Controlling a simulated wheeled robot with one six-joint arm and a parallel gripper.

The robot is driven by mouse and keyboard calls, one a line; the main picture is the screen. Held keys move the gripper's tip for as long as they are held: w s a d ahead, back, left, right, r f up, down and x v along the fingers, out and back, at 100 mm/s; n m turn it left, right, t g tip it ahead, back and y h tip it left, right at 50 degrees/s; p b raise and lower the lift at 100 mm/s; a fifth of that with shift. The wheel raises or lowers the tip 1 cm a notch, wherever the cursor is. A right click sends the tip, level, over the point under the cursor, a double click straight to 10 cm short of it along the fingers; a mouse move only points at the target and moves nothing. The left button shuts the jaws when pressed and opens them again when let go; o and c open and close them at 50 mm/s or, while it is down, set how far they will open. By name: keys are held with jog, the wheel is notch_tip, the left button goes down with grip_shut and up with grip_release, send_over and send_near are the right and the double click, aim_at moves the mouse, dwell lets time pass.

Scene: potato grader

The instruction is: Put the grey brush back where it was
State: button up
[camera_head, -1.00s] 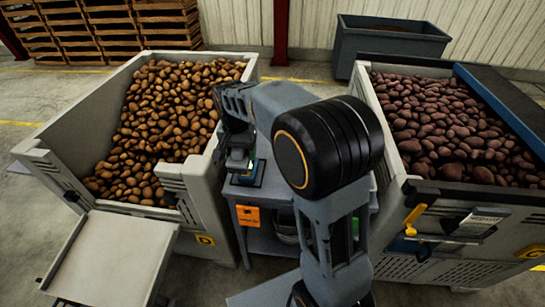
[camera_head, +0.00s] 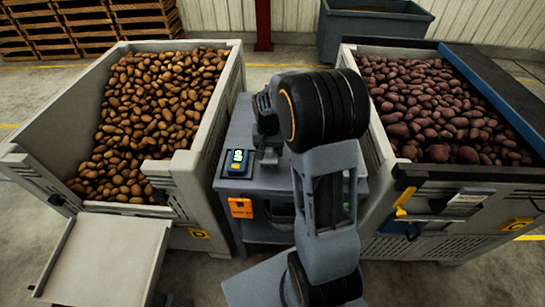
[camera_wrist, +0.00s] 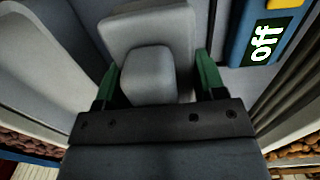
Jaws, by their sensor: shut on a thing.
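The grey brush (camera_wrist: 147,75) is between the green fingers of my gripper (camera_wrist: 155,85) in the wrist view, a pale block with a raised grip. My gripper is shut on it. In the head view my gripper (camera_head: 269,150) is over the grey stand (camera_head: 232,188) between the two bins, to the right of a small blue device. The brush is mostly hidden there by my arm. I cannot tell whether its underside touches the stand top.
The blue device (camera_head: 237,162) lies on the stand's left front; its display reads "Off" in the wrist view (camera_wrist: 262,40). A bin of brown potatoes (camera_head: 215,150) stands left, a bin of reddish potatoes (camera_head: 420,174) right. An orange label (camera_head: 241,208) is on the stand's front.

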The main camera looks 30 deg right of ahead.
jog(key=f, duration=0.1)
jog(key=d+f, duration=0.1)
jog(key=f, duration=0.1)
jog(key=shift+s+f, duration=0.1)
jog(key=shift+f, duration=0.45)
jog(key=shift+f, duration=0.2)
jog(key=o, duration=1)
jog(key=shift+r, duration=0.1)
jog(key=shift+c, duration=0.2)
